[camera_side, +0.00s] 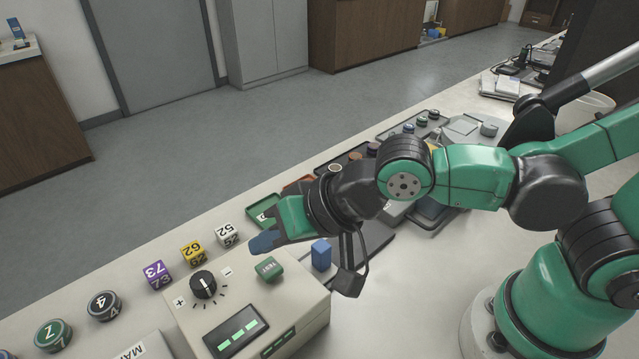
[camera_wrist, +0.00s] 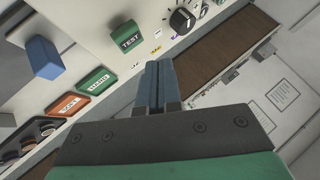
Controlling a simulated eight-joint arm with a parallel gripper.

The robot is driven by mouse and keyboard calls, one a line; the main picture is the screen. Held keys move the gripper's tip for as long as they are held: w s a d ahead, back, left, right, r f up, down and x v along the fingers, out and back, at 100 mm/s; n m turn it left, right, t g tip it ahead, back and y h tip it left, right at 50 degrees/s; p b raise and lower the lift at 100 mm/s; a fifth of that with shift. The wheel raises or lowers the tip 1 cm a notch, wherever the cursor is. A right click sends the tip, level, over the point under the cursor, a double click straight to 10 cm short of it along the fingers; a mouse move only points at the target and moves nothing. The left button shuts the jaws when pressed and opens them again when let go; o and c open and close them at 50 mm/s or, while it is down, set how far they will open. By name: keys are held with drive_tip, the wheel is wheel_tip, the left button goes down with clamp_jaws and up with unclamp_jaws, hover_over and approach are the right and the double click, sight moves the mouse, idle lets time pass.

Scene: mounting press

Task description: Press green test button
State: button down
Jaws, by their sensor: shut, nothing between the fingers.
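The green test button (camera_side: 269,268) stands on the top of the beige mounting press (camera_side: 310,300), to the right of the black dial. It also shows in the wrist view (camera_wrist: 126,36), with "TEST" lettered on it. My gripper (camera_side: 262,243) is shut and empty, its blue fingers above and just beyond the button in the side view. In the wrist view the fingertips (camera_wrist: 152,68) point toward the press, below and right of the button. A gap shows between fingers and button there; I cannot tell its depth.
A black dial (camera_side: 203,285) and a lit display (camera_side: 236,331) are on the press. A blue block-like knob (camera_side: 321,254) stands right of the button. Numbered cubes (camera_side: 193,252) and round knobs (camera_side: 104,305) line the table's far edge. Trays lie behind my arm.

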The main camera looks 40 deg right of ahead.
sight(257, 266)
drive_tip(key=shift+f, duration=0.75)
drive_tip(key=shift+f, duration=0.15)
idle(1.5)
drive_tip(key=shift+f, duration=0.25)
drive_tip(key=shift+f, duration=0.45)
idle(0.6)
drive_tip(key=shift+r, duration=0.9)
drive_tip(key=shift+r, duration=2.5)
drive_tip(key=shift+d, duration=0.15)
